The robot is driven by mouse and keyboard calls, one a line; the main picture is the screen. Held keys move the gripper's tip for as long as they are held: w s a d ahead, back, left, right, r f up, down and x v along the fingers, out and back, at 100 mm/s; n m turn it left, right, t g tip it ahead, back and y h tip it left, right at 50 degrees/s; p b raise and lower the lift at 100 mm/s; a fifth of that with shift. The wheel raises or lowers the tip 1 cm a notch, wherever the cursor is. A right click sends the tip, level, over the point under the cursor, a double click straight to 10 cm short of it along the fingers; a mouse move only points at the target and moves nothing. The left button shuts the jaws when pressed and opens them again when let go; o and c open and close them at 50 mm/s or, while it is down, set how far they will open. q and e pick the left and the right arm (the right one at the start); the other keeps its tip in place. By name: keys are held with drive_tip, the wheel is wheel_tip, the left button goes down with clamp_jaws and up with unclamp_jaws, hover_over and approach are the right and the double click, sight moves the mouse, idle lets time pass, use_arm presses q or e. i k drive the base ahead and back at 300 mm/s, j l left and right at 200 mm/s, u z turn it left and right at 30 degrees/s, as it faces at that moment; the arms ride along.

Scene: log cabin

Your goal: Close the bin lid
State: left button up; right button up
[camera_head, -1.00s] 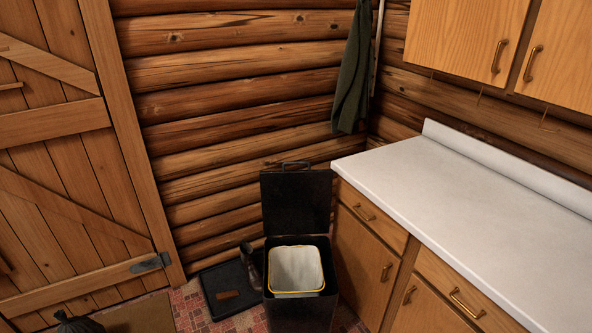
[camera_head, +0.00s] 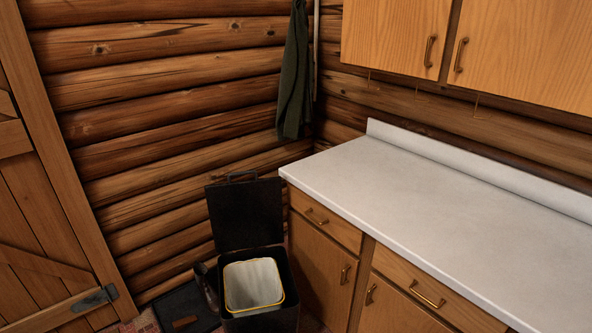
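A black bin (camera_head: 288,306) stands on the floor against the left end of the wooden base cabinets. Its black lid (camera_head: 245,214) is open and stands upright at the back, near the log wall, with a handle on its top edge. A white inner bucket or liner (camera_head: 253,284) with a yellow rim sits inside the bin. The bin's lower part is cut off by the bottom of the picture. Neither of my grippers is in view.
A white countertop (camera_head: 420,215) over drawers and doors fills the right side. Wall cabinets (camera_head: 440,45) hang above it. A dark tray (camera_head: 187,308) and a dark boot (camera_head: 206,285) are left of the bin. A wooden door (camera_head: 45,215) is at left. A green garment (camera_head: 294,75) hangs behind.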

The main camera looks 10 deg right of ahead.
sight(249, 213)
drive_tip(key=i+j+z, duration=0.45)
drive_tip(key=j+z, duration=0.3)
drive_tip(key=i+j+z, duration=0.15)
drive_tip(key=j+z, duration=0.2)
